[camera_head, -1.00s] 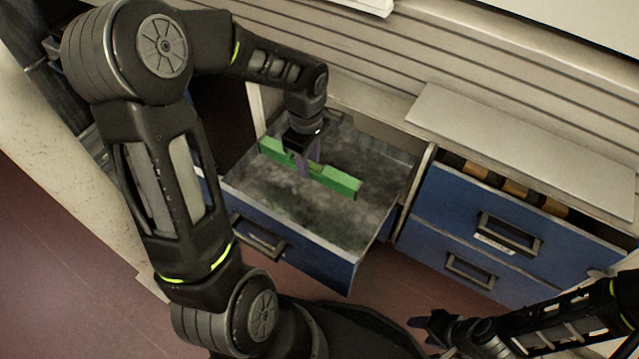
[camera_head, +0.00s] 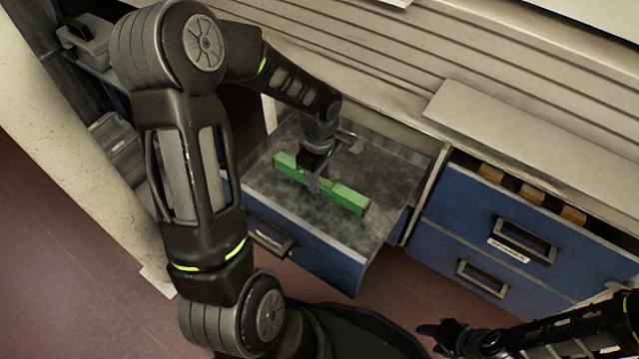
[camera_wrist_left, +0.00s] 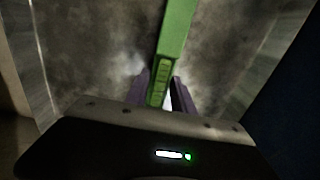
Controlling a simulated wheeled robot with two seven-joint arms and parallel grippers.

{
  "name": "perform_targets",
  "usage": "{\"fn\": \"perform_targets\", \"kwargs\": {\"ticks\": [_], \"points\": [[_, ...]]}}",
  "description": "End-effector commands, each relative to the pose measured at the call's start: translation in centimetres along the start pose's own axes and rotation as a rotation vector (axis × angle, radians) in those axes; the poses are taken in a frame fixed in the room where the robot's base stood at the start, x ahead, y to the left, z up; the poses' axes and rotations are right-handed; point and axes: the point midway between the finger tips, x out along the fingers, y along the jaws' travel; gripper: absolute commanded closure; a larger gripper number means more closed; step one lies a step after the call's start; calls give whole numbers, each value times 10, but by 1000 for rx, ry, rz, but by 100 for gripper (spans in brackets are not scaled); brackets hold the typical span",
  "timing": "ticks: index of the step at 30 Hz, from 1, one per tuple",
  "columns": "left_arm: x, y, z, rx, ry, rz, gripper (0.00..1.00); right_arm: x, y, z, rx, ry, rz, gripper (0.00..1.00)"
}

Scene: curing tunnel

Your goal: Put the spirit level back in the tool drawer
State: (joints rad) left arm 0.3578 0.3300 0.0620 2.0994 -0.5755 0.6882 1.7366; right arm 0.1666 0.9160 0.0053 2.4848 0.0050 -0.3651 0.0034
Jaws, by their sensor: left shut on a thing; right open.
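The green spirit level (camera_head: 345,195) is in my left gripper (camera_head: 314,184), whose purple fingers are shut on it near its middle. It is over the open blue tool drawer (camera_head: 312,250), within the drawer's walls; I cannot tell whether it touches the grey floor. In the left wrist view the level (camera_wrist_left: 175,35) runs up between the two fingers (camera_wrist_left: 158,92), with the drawer floor behind it. My right gripper (camera_head: 432,332) is at the bottom right of the head view, open and away from the drawer.
A pale column (camera_head: 60,130) stands at the left. The drawer floor around the level looks mostly clear.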

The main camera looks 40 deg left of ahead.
Motion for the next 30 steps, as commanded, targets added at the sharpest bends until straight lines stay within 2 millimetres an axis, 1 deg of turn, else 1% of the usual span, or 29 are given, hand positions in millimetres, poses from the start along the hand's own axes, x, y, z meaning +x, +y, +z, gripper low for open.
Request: {"fn": "perform_targets", "kwargs": {"ticks": [1,4,13,17,18,26,30], "points": [[12,-1,0,0,-1,-3,100,6,2,-1,1,2,0,53],[23,0,0,1,0,-2,100,10,4,-1,1,5,1,53],[24,0,0,1,0,0,100,10,3,-2,1,6,0,53],[28,0,0,2,0,0,100,14,5,-2,1,7,0,53],[28,0,0,2,0,0,70,14,5,-2,1,8,0,53],[28,0,0,1,0,-1,49,13,4,-2,1,8,0,53],[28,0,0,1,0,-1,49,13,4,-2,1,8,0,53]]}}
